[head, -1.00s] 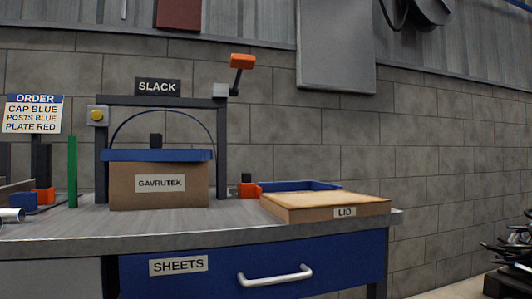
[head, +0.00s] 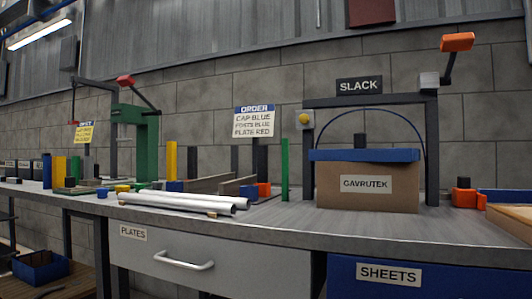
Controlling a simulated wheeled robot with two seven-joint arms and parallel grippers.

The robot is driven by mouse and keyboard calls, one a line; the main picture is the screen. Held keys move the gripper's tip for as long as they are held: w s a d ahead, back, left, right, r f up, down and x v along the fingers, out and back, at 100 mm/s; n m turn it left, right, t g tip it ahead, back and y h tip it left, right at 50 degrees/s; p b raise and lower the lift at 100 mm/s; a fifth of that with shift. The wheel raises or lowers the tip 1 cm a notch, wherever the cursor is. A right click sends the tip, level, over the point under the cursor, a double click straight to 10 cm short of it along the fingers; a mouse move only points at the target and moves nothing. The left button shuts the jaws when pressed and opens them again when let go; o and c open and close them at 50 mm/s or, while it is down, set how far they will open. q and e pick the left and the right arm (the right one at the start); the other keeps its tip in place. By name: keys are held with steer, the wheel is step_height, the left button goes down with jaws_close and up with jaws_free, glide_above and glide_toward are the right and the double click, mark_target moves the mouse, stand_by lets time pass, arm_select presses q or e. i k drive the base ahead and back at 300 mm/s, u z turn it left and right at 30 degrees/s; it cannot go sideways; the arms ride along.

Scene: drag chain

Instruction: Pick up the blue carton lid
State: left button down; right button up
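The blue carton lid (head: 365,155) lies flat on top of a brown carton labelled GAVRUTEK (head: 367,189), on the grey workbench under the SLACK frame. A small dark block (head: 360,140) shows at the middle of the lid's upper side. A thin dark hoop (head: 368,108) arches above the lid, between the frame's posts. Neither of my grippers shows in the head view.
White tubes (head: 180,203) lie on the bench left of the carton. A wooden tray (head: 512,216) and blue tray (head: 507,195) are at the right edge. The SLACK frame (head: 432,150) surrounds the carton.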

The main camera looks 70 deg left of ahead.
mark_target(361, 154)
steer(key=u, duration=3.4)
steer(key=k, duration=0.3)
steer(key=z, duration=0.4)
